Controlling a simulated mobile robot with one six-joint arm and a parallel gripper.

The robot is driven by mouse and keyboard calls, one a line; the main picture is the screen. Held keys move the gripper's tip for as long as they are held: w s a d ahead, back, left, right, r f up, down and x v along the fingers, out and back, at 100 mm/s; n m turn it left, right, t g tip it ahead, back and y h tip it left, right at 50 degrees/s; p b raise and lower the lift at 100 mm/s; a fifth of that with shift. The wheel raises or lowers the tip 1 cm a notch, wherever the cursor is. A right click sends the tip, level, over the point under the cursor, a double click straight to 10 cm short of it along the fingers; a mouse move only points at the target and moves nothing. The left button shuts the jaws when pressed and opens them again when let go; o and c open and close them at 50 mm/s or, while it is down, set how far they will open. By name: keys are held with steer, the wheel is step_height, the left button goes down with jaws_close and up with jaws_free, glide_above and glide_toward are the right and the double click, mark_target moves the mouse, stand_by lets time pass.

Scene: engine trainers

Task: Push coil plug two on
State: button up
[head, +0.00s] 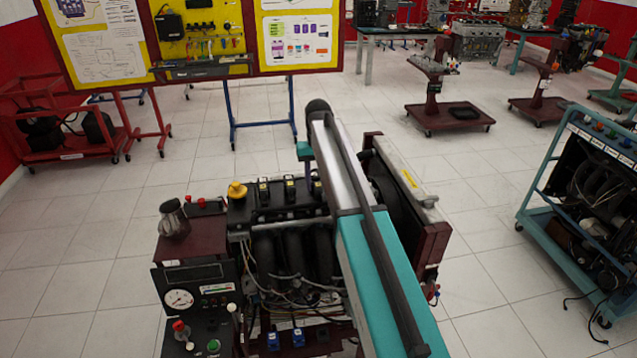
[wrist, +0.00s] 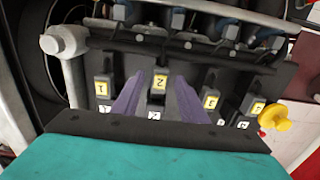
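Coil plug two, a dark block with a yellow "2" label (wrist: 159,83), stands in the row of coils in the wrist view. A dark part shows below its label, above a white tag; I cannot tell how fully it is seated. My gripper (wrist: 158,104) is open, with its purple fingers to the left and right of plug two. Contact is not clear. Plug one (wrist: 103,88) is left of the fingers, plug three (wrist: 210,101) is right of them.
Plug four (wrist: 257,107) and a yellow cap (wrist: 274,117) stand further right in the wrist view. The engine trainer's gauge panel (head: 195,298) is at the lower left in the head view. Another trainer on a teal frame (head: 545,190) stands at right. Open tiled floor surrounds the engine.

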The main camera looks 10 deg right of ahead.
mark_target(316, 176)
steer(key=shift+d, duration=0.1)
jaws_close()
steer(key=shift+w, duration=1.35)
steer(key=shift+r, duration=0.1)
steer(key=shift+w, duration=0.1)
jaws_free()
steer(key=shift+w, duration=0.1)
steer(key=shift+r, duration=0.1)
step_height(316, 176, up, 14)
steer(key=p, duration=0.6)
steer(key=shift+f, duration=0.2)
steer(key=shift+f, duration=0.1)
